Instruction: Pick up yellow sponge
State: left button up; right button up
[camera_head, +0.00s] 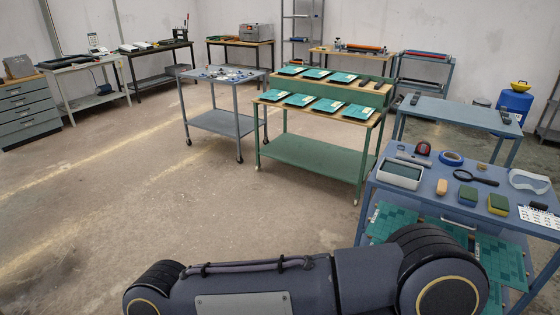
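Several small blocks lie on the blue table (415,199) at the right. One is a tan-orange block (441,187). To its right is a block with a blue top and a yellowish side (467,195). Further right is a block with a dark green top and a yellow side (498,204). The last two look like two-layer sponges; I cannot tell which one is the yellow sponge. A dark arm link of mine crosses the bottom foreground. Neither of my grippers is in view.
The blue table also holds a grey-framed device (401,173), a magnifying glass (474,177), blue tape (451,158) and clear goggles (529,181). Green boards (392,222) lie on its lower shelf. A green cart (312,158) stands behind. The floor at left is clear.

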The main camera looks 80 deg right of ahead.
aim_at(498, 204)
jog(key=z, duration=4.4)
